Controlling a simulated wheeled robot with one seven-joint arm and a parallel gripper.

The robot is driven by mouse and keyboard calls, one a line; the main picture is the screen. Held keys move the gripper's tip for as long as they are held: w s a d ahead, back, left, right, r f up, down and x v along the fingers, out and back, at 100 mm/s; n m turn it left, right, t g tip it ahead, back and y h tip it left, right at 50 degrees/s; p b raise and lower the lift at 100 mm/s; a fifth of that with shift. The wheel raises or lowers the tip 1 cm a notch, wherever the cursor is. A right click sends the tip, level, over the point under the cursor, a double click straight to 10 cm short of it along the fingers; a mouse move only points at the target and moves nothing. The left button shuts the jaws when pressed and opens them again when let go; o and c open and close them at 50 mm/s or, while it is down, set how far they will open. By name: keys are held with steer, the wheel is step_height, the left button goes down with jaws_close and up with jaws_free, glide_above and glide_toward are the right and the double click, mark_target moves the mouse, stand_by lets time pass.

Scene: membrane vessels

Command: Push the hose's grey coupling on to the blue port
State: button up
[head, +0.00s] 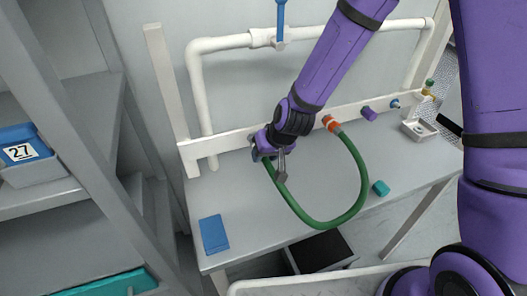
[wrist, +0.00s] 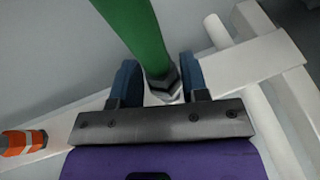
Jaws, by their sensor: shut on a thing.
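The green hose (head: 338,216) hangs in a loop over the grey bench. Its far end joins an orange fitting (head: 330,123) on the white rail. In the wrist view the hose (wrist: 138,32) runs down to its grey coupling (wrist: 166,86), which sits between the two blue fingers of my gripper (wrist: 160,82). My gripper (head: 268,155) is shut on this coupling at the rail's left part, in front of the wall. A small blue fitting (head: 395,104), which looks like the blue port, is far right on the rail, well apart from my gripper.
A purple knob (head: 369,114) is on the rail between the orange and blue fittings. A white pipe (head: 220,43) frames the wall. A blue flat item (head: 214,234) and a teal block (head: 381,188) lie on the bench (head: 255,215). Shelves stand at the left.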

steer(key=shift+s+d, duration=0.3)
steer(key=shift+s, duration=0.65)
steer(key=shift+s+d, duration=0.25)
steer(key=shift+s, duration=0.65)
steer(key=shift+d, duration=0.1)
